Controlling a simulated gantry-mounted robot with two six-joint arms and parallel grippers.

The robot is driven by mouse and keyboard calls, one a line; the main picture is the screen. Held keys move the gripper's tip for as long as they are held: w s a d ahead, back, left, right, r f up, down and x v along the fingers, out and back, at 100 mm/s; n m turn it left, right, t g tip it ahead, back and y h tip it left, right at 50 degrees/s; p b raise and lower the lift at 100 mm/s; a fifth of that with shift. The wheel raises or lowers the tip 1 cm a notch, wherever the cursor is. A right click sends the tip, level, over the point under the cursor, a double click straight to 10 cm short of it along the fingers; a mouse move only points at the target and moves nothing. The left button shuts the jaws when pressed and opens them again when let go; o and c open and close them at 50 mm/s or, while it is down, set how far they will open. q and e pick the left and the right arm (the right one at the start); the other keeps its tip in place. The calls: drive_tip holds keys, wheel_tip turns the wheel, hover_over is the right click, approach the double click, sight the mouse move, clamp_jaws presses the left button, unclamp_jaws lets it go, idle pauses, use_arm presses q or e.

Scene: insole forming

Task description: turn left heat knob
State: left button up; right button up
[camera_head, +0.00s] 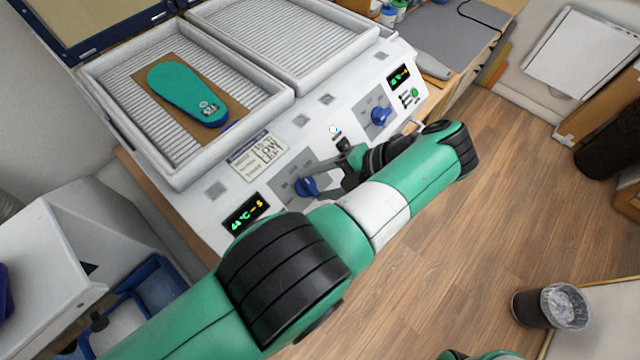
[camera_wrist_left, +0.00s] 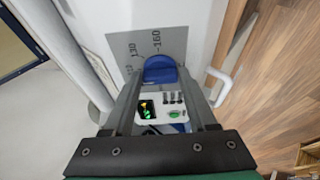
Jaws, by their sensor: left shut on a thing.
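The left heat knob (camera_head: 306,187) is blue and sits on a grey dial plate on the white front panel of the heating unit. My left gripper (camera_head: 322,188) reaches it from the right, with its fingers at the knob. In the left wrist view the blue knob (camera_wrist_left: 160,72) lies between the tips of my gripper's fingers (camera_wrist_left: 162,84), which are shut on it. The dial plate (camera_wrist_left: 128,46) there shows marks 130 and 160. The left display (camera_head: 245,214) has green and yellow digits. My right gripper is out of view.
The right blue knob (camera_head: 380,115) and right display (camera_head: 399,77) are further along the panel. A teal insole (camera_head: 180,88) lies on a brown sheet in the left heating tray (camera_head: 127,128). The right tray (camera_head: 290,40) is empty. A waste bin (camera_head: 537,308) stands on the floor.

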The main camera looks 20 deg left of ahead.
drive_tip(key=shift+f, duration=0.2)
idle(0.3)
use_arm(q)
drive_tip(key=o, duration=1.4)
drive_tip(key=shift+c, duration=0.2)
